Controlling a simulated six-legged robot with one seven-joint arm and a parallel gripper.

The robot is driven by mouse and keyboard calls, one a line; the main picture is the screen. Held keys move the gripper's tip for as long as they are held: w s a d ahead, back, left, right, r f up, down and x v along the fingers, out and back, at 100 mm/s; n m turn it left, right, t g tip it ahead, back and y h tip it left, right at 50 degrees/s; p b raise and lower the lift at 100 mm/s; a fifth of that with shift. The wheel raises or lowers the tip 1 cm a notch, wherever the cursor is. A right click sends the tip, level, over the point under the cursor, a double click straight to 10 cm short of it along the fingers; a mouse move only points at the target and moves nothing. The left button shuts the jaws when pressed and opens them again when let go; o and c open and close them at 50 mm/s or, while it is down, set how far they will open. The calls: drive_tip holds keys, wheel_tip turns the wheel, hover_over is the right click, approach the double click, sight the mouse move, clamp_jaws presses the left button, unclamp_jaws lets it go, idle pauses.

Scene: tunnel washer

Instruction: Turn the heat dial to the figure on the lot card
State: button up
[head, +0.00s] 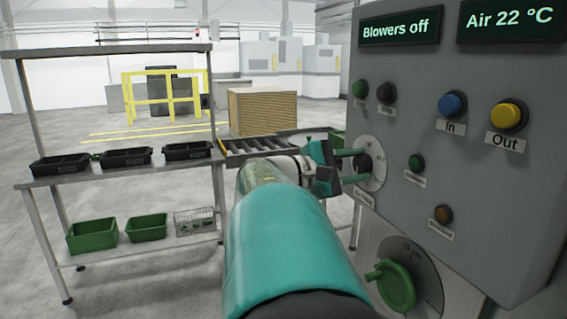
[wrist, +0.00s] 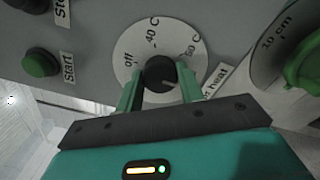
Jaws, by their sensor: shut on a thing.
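The heat dial (head: 379,158) is on the grey control panel, a round white plate with a black knob in its middle. In the wrist view the dial plate (wrist: 128,47) reads "off", "40 C" and what looks like "60 C". My gripper (wrist: 160,75) is shut on the black knob (wrist: 160,70), one green finger on each side. A small pale mark shows on the knob's lower right; I cannot tell which figure the knob points to. In the head view my gripper (head: 356,165) reaches the dial from the left. I cannot make out a lot card in either view.
A green handle (head: 397,286) on a "10 cm" scale sits below the dial. Push buttons, including blue (head: 453,104) and yellow (head: 508,115), are around it. Displays read "Blowers off" (head: 400,27) and "Air 22 °C" (head: 510,19). A rack (head: 100,178) with trays stands left.

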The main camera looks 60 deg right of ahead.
drive_tip(key=o, duration=1)
drive_tip(key=v, duration=1.4)
drive_tip(key=shift+d, duration=0.1)
drive_tip(key=w+a+f+n+t+y, duration=0.1)
drive_tip(key=w+a+f+t+y, duration=0.3)
drive_tip(key=a+f+t, duration=0.5)
drive_tip(key=w+a+f+n+t+y, duration=0.2)
drive_tip(key=w+a+f+t+y, duration=0.25)
drive_tip(key=a+f, duration=0.8)
drive_tip(key=a+t+y, duration=0.1)
drive_tip(key=a, duration=0.4)
drive_tip(key=a+f+m+t+y, duration=0.1)
drive_tip(key=a+y, duration=0.1)
drive_tip(key=a, duration=0.3)
drive_tip(key=a+t+y, duration=0.2)
drive_tip(key=a, duration=0.3)
drive_tip(key=shift+w+f, duration=0.35)
